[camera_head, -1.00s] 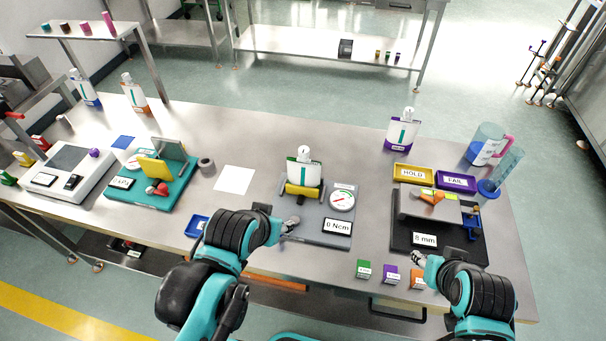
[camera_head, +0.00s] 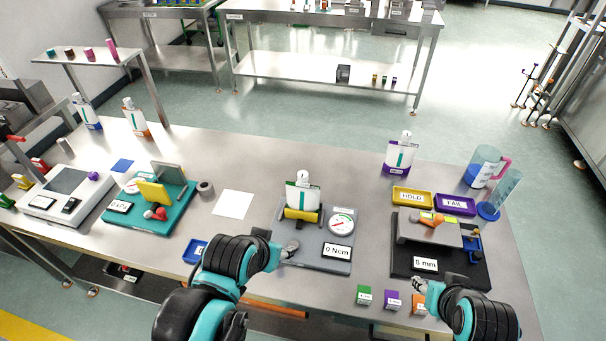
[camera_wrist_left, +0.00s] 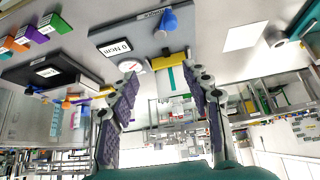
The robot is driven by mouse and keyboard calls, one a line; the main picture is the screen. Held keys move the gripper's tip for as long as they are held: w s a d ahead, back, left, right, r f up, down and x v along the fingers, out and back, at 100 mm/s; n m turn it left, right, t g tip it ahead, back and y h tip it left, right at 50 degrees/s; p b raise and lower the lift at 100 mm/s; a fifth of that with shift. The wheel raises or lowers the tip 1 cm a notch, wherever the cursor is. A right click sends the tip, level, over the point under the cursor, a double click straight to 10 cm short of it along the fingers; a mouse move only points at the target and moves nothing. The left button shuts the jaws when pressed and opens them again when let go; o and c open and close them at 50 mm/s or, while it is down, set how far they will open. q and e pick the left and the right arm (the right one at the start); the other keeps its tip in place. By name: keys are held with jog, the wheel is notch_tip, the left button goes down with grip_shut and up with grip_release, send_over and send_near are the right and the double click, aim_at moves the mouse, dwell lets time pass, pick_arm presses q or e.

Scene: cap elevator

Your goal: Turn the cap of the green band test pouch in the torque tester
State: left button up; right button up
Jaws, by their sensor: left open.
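The green band test pouch (camera_head: 302,198) stands upright in the torque tester (camera_head: 316,254), behind its yellow clamp (camera_head: 301,215), with a white cap (camera_head: 303,177) on top. The tester's display (camera_head: 337,251) seems to read 0 Ncm, beside a round dial (camera_head: 341,224). My left gripper (camera_head: 290,249) is at the tester's front left corner, apart from the cap. In the left wrist view its fingers (camera_wrist_left: 163,82) are spread and empty, with the yellow clamp (camera_wrist_left: 171,61) seen beyond them. My right gripper (camera_head: 421,288) is at the front right; its jaws are too small to judge.
A black gauge station (camera_head: 469,268) stands right of the tester, with yellow HOLD (camera_head: 412,197) and purple FAIL (camera_head: 455,204) trays behind it. A purple-band pouch (camera_head: 400,157) stands behind. Small coloured boxes (camera_head: 392,299) line the front edge. White paper (camera_head: 233,204) lies left.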

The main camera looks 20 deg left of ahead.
pick_arm(q)
jog(key=w+d+m+h, duration=0.2)
jog(key=w+h, duration=0.2)
jog(key=w, duration=0.4)
jog(key=m+t+h+b, duration=0.3)
jog(key=m+t+h, duration=0.1)
jog(key=m+h, duration=0.4)
send_near(303, 174)
jog(key=shift+w+d+f+n+h, duration=0.25)
jog(key=shift+w+d+f, duration=0.15)
jog(key=shift+d+f, duration=0.15)
jog(key=shift+w+d+f+n+h, duration=0.15)
jog(key=shift+w+d+f+h, duration=0.1)
jog(key=shift+w+d+f, duration=0.3)
jog(key=shift+m+h, duration=0.4)
jog(key=shift+m, duration=0.1)
jog(key=x, duration=0.3)
jog(key=b+x, duration=0.1)
jog(key=x, duration=0.3)
jog(key=shift+w+a, duration=0.25)
grip_shut()
